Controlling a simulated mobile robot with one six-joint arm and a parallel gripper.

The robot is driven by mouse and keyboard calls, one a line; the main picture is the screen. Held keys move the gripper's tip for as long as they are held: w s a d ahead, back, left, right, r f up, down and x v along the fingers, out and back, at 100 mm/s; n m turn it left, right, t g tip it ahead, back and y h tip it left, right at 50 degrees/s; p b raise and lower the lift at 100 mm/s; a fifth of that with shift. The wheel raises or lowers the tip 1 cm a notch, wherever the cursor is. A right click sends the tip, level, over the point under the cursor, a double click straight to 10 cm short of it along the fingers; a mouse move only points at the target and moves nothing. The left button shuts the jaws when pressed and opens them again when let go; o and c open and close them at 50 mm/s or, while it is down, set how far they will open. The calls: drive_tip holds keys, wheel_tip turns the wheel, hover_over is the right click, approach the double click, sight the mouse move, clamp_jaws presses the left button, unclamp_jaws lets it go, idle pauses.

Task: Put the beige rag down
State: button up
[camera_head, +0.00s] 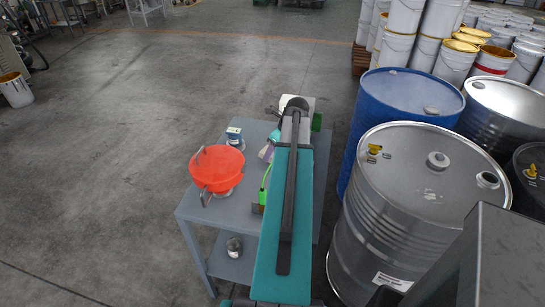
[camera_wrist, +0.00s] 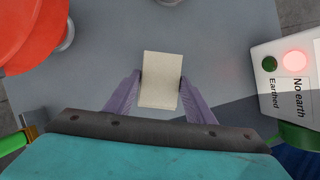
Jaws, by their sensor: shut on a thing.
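The beige rag (camera_wrist: 161,78) is a small pale rectangle in the middle of the wrist view. My gripper (camera_wrist: 161,88) has its two purple fingers against the left and right sides of the rag and is shut on it. Below the rag is the grey top of a small table (camera_wrist: 215,45); I cannot tell whether the rag touches it. In the head view my arm covers much of the table (camera_head: 190,212), and the rag cannot be made out. A bit of my purple gripper (camera_head: 266,152) shows left of my arm.
A red-orange bowl-shaped thing (camera_head: 217,168) and a small blue-labelled container (camera_head: 234,137) are on the table's left. A white box (camera_wrist: 285,75) marked "No earth" and "Earthed", its red light lit, is at right. Steel (camera_head: 390,220) and blue (camera_head: 408,90) drums stand close right of the table.

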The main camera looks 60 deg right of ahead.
drive_tip(key=shift+w+d, duration=0.2)
drive_tip(key=shift+d, duration=0.2)
drive_tip(key=shift+f, duration=0.1)
drive_tip(key=shift+f+p, duration=0.65)
drive_tip(key=shift+f, duration=1)
drive_tip(key=shift+f, duration=0.15)
drive_tip(key=o, duration=0.9)
drive_tip(key=shift+o, duration=0.2)
drive_tip(key=shift+r, duration=0.2)
